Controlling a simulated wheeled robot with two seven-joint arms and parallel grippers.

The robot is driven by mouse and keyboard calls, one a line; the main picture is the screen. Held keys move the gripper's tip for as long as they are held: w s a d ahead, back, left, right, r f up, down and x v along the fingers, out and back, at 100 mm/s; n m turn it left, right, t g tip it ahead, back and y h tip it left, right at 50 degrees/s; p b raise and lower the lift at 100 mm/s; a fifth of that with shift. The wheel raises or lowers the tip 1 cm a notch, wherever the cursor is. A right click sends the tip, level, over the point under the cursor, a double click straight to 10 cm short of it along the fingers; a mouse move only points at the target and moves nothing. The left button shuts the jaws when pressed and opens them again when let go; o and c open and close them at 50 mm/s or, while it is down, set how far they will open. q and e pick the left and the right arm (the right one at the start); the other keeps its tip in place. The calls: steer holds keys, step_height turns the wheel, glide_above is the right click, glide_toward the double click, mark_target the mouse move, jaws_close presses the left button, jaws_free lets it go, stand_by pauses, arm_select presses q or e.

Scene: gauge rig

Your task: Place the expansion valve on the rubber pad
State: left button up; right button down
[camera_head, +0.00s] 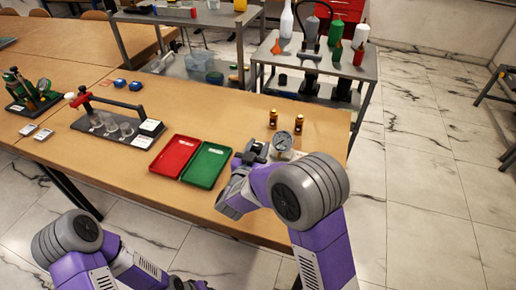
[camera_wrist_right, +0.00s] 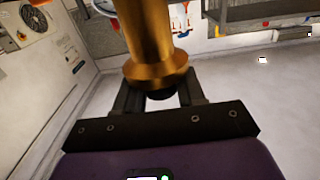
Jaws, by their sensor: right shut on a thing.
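My right gripper (camera_head: 247,158) is above the front right part of the wooden table. In the right wrist view its fingers (camera_wrist_right: 160,98) are shut on a brass-coloured, flanged cylindrical piece (camera_wrist_right: 148,40), which looks like the expansion valve. In the head view the held piece is hard to make out. Two small brass pieces with dark bands, one (camera_head: 272,118) left of the other (camera_head: 298,124), stand on the table beyond the gripper. I cannot clearly identify the rubber pad.
A round gauge (camera_head: 283,141) is close to the right gripper. A red tray (camera_head: 175,155) and a green tray (camera_head: 206,165) lie to its left. Further left are a dark rack (camera_head: 100,122) with clear cups and a gauge rig (camera_head: 32,94). A metal cart (camera_head: 318,62) with bottles stands behind.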

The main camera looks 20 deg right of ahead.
steer(key=shift+f, duration=0.15)
steer(key=c, duration=0.7)
jaws_free()
steer(key=shift+a+r, duration=0.1)
steer(key=shift+r, duration=0.15)
steer(key=p+v, duration=0.2)
steer(key=v, duration=1)
steer(key=shift+f+p, duration=0.1)
steer(key=shift+p, duration=0.2)
